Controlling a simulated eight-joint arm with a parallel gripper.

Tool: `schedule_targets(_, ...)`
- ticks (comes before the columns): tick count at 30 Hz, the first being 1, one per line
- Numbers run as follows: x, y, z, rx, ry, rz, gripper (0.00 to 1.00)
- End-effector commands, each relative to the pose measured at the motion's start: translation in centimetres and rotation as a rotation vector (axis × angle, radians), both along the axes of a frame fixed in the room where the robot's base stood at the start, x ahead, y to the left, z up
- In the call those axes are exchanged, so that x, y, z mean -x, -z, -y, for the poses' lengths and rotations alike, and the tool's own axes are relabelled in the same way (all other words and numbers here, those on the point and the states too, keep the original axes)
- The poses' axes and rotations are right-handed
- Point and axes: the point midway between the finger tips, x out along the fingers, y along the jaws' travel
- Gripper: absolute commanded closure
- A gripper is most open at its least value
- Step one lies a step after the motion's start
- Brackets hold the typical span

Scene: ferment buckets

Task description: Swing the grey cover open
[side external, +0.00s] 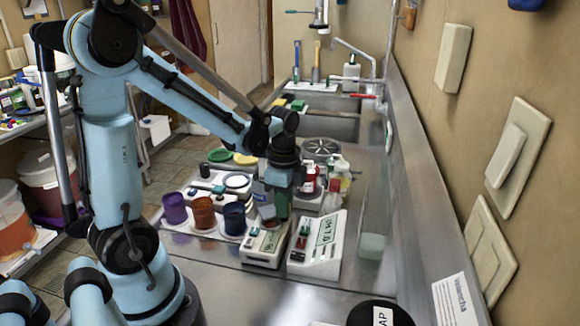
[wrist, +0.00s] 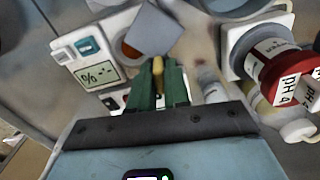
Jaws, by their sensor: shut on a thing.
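The grey cover (wrist: 153,28) is a small flat plate in the wrist view, just beyond my fingertips and tilted. An orange-brown round opening (wrist: 130,48) shows partly behind its left edge. My gripper (wrist: 158,72) has green fingers shut on a small tan peg (wrist: 157,64) at the cover's near edge. I cannot tell how the peg joins the cover. In the side external view my gripper (side external: 278,203) points down over the small white meter (side external: 264,246), with the grey cover (side external: 267,213) beside the fingers. The cover's hinge is hidden.
Purple (side external: 175,208), brown (side external: 202,212) and blue (side external: 234,218) cups stand left of my gripper. A larger white meter (side external: 317,246) stands to the right. A red-capped bottle (wrist: 288,72) is close on the right in the wrist view.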

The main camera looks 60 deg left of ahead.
Motion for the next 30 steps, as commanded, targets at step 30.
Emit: schedule_targets(30,-0.01,-0.24,-0.01,0.0,0.019,0.0,0.63)
